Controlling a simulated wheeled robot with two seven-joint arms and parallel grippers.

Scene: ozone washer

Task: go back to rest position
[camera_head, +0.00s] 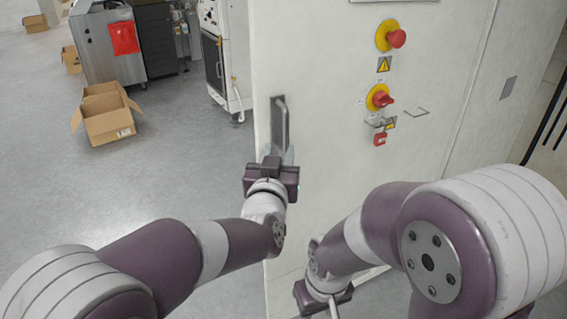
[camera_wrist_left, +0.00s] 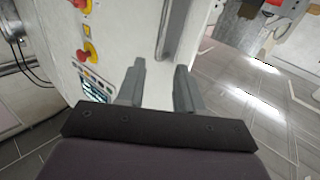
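My left gripper (camera_head: 272,162) is in front of the white cabinet (camera_head: 330,150), just below its grey vertical handle (camera_head: 281,122). In the left wrist view the two fingers of the left gripper (camera_wrist_left: 160,84) stand apart with nothing between them. The handle (camera_wrist_left: 166,30) shows beyond the fingertips there, apart from them. My right gripper (camera_head: 325,300) is low at the bottom of the head view, in front of the lower cabinet. Its fingers are mostly hidden or cut off by the frame edge.
The cabinet front carries red knobs on yellow discs (camera_head: 390,36) and a red padlock (camera_head: 380,139). An open cardboard box (camera_head: 106,114) lies on the floor at left. Grey machines (camera_head: 110,45) stand behind it.

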